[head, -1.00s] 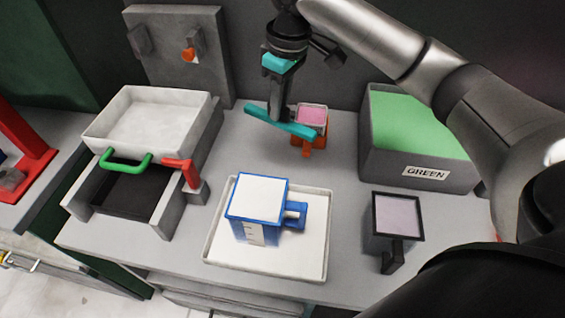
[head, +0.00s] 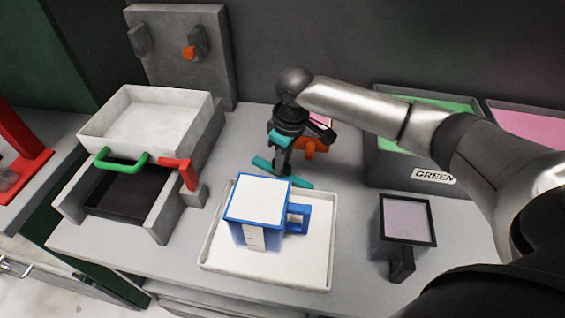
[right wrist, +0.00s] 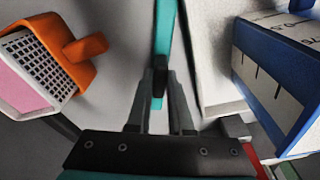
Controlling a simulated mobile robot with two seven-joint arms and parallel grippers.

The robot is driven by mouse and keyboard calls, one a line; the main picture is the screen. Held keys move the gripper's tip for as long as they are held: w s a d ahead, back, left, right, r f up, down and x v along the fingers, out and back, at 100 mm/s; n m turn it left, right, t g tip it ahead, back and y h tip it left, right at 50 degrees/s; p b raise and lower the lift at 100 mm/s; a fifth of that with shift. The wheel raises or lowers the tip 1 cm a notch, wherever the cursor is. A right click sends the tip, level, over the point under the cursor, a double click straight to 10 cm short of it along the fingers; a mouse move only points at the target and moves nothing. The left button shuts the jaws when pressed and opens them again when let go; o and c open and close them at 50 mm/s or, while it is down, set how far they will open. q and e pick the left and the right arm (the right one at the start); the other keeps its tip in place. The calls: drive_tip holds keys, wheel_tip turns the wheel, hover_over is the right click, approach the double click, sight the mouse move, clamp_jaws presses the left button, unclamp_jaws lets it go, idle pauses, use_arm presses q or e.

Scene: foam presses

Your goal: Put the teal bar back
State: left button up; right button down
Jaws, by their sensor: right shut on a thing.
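My right gripper (head: 284,171) is shut on the teal bar (head: 300,182), gripping it near its middle. In the head view the bar lies level and slanted, just behind the white tray (head: 318,275). Whether it touches the counter I cannot tell. In the right wrist view the bar (right wrist: 163,40) runs up the picture from between the fingers (right wrist: 160,100). The fingers hide part of it. My left gripper is not in view.
A blue-and-white measuring jug (head: 257,205) stands on the tray. An orange-handled holder (head: 311,146) stands close behind the gripper. A grey GREEN bin (head: 395,176) is at right, a dark-rimmed cup (head: 404,222) at front right. A white pan (head: 150,120) sits at left.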

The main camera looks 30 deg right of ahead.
sight(288, 165)
drive_tip(key=shift+f, duration=0.1)
drive_tip(key=c, duration=0.8)
unclamp_jaws()
drive_tip(key=r+p, duration=0.1)
drive_tip(key=r, duration=0.3)
drive_tip(key=s+r, duration=0.1)
drive_tip(key=r, duration=0.3)
drive_tip(key=r+p, duration=0.1)
drive_tip(key=r, duration=0.3)
drive_tip(key=shift+s+d+r+p, duration=0.15)
drive_tip(key=shift+d+p, duration=0.2)
